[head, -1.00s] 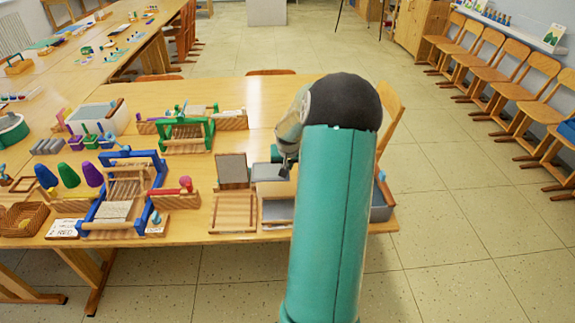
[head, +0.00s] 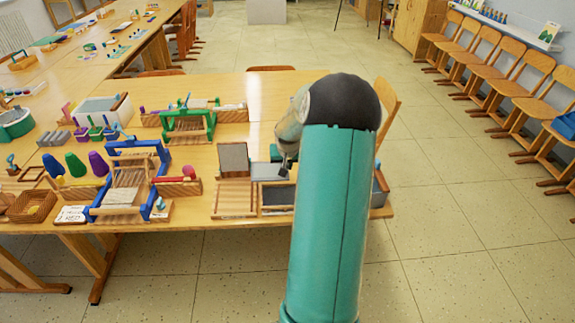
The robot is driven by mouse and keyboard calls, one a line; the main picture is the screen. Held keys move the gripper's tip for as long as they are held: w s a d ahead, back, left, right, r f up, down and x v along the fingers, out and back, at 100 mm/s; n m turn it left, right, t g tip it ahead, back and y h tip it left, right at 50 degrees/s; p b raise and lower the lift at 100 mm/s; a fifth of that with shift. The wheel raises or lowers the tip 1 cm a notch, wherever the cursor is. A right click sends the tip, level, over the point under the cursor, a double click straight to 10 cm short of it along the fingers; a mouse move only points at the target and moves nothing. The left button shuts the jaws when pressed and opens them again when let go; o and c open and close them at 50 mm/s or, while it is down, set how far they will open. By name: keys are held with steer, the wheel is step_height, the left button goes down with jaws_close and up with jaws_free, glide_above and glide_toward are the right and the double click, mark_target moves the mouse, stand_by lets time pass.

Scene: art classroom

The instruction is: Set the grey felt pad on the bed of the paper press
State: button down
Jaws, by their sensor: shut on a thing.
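My gripper (head: 286,165) is at the end of my teal arm, over the right part of the near table. It is shut on a flat grey piece (head: 268,172), which looks like the felt pad; my arm hides its right part. A blue-framed press (head: 130,180) with a slatted, pale bed stands to the left on the same table. A smaller green-framed press (head: 187,125) stands behind it. I cannot tell which is the paper press.
A wooden mould frame (head: 233,197), an upright grey panel (head: 233,157) and a shallow grey tray (head: 278,196) lie near my gripper.

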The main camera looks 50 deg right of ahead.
steer(key=w+a+f+n+y, duration=0.1)
steer(key=w+a+f+n, duration=0.2)
steer(key=a, duration=1.3)
steer(key=w+a+f+n+t+y, duration=0.1)
steer(key=w+a+f+n, duration=0.2)
steer(key=a, duration=1.3)
steer(key=w+a+f+n+y, duration=0.1)
steer(key=w+a+f+n, duration=0.3)
steer(key=a, duration=1.2)
steer(key=w, duration=0.3)
steer(key=shift+w+a+t, duration=0.15)
steer(key=shift+w+t, duration=0.2)
steer(key=shift+t, duration=0.05)
